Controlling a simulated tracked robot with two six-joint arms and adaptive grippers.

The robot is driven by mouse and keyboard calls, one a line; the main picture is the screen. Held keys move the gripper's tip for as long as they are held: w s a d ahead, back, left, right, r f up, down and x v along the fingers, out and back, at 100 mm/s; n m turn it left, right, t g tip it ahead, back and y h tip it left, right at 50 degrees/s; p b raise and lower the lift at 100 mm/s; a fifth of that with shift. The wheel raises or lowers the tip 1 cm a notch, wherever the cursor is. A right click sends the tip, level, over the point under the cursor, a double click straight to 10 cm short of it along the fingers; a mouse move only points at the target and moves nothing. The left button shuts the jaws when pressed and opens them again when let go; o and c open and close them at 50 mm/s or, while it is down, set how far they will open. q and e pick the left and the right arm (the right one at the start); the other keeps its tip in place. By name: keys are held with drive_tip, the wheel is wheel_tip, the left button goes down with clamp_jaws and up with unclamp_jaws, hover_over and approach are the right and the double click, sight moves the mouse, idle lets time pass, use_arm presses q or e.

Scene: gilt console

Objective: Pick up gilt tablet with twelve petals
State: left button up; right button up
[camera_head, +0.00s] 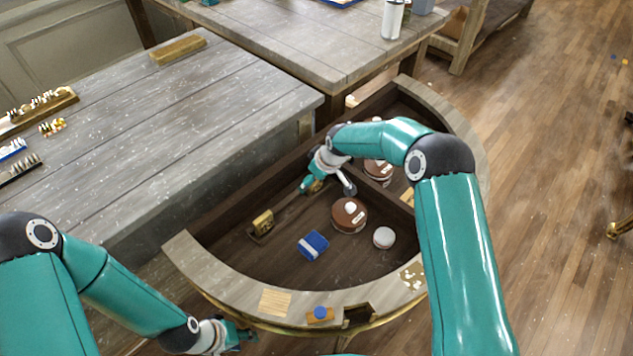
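A small gilt block (263,221) stands on a dark strip at the left inside of the half-round console (190,258). Another small gold-coloured piece (315,186) lies by my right gripper. Petals cannot be made out on either, so I cannot tell which is the tablet. My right gripper (328,187) reaches down into the console with its fingers spread, one of them close to the gold piece. My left gripper (240,338) is low, outside the console's front left rim; its finger opening is too small and dark to tell.
Inside the console are a brown round box (349,215), a blue-and-white packet (313,245), a white round tin (384,238) and another brown round box (378,171). A blue-knobbed wooden piece (320,315) sits on the front rim. A grey table (150,130) stands behind left.

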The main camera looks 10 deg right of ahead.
drive_tip(key=c, duration=1.1)
drive_tip(key=shift+c, duration=0.2)
